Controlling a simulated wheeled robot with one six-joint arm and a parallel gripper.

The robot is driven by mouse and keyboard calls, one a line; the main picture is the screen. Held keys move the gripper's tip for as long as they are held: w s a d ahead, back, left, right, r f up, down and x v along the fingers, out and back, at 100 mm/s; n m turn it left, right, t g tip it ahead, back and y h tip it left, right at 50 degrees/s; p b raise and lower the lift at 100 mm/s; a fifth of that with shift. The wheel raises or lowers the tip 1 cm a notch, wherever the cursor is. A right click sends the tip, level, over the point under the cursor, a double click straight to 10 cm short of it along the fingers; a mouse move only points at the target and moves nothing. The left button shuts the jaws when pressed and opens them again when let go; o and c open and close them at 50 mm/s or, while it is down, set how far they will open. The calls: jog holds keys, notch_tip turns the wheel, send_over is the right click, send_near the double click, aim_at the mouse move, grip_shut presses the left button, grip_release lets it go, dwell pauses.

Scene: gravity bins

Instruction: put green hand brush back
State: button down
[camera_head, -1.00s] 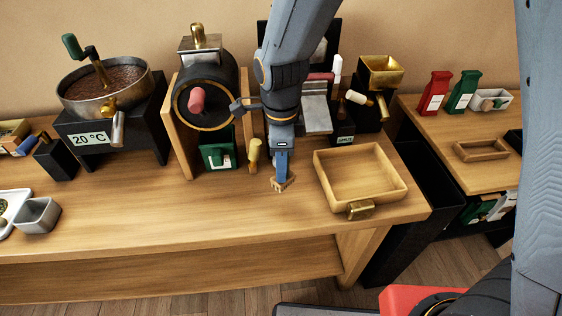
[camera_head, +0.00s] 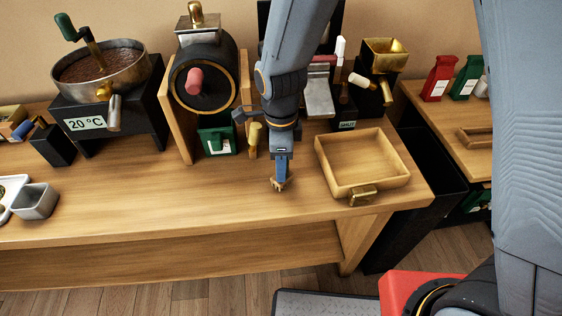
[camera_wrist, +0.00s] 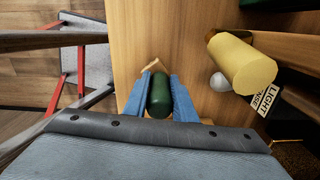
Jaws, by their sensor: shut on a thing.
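My gripper (camera_head: 281,176) is shut on the green hand brush and holds it above the wooden bench, left of the wooden tray. In the wrist view, the green handle (camera_wrist: 158,95) sits between the two blue fingers (camera_wrist: 157,98). In the head view, only the tan brush end (camera_head: 278,185) shows below the fingertips. The handle is hidden there by my gripper. I cannot tell whether the brush touches the bench top.
A yellow-handled tool (camera_head: 254,138) stands just behind my gripper, and its yellow handle is close in the wrist view (camera_wrist: 243,65). The wooden tray (camera_head: 394,182) is to the right. The bench front is clear.

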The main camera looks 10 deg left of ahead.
jog(key=shift+f, duration=0.55)
dwell(0.7)
jog(key=c, duration=1.4)
grip_release()
jog(key=shift+r+b, duration=1)
jog(key=shift+r, duration=2.9)
